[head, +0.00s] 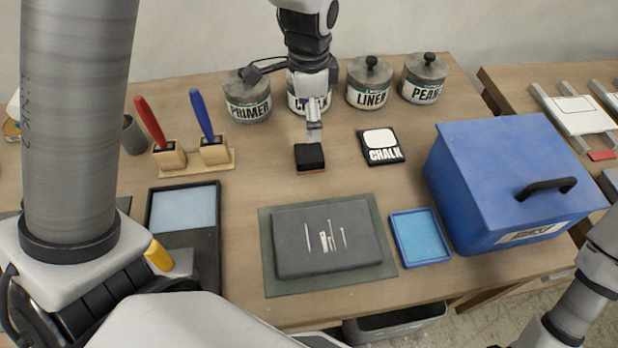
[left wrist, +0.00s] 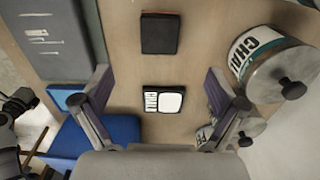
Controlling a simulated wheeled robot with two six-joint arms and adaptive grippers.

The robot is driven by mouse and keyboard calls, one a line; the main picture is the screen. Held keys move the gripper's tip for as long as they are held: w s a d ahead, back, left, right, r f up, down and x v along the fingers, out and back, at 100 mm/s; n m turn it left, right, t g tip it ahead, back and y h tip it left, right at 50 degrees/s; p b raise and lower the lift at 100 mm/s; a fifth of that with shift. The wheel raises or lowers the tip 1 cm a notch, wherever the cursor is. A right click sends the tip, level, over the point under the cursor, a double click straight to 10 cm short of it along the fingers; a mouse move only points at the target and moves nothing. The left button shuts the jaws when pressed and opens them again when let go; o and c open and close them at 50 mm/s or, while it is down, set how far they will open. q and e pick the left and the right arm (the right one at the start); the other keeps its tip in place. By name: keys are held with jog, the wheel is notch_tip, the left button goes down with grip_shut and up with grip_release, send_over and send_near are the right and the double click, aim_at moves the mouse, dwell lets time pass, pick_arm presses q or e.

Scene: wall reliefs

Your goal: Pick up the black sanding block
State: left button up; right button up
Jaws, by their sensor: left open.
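The black sanding block (head: 309,155), with a reddish lower edge, lies on the wooden table near the middle. My left gripper (head: 314,130) points down just behind and above it in the head view. In the left wrist view the block (left wrist: 159,33) is at the top centre, beyond the spread fingers of my left gripper (left wrist: 160,92). The fingers are open with nothing between them, and the block looks free of them. My right arm shows at the right edge of the head view, but its gripper is out of view.
A black-framed CHALK card (head: 383,147) lies right of the block. A grey relief slab (head: 325,238) on a green mat lies in front. A blue tray (head: 420,238) and blue box (head: 510,185) are right; two brushes (head: 205,125) are left.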

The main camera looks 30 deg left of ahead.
pick_arm(q)
jog(key=b, duration=0.1)
send_over(309, 152)
notch_tip(309, 152, down, 4)
jog(key=shift+w+f, duration=0.1)
jog(key=shift+w, duration=0.05)
notch_tip(309, 152, down, 7)
jog(key=shift+f, duration=0.1)
jog(key=c, duration=1.4)
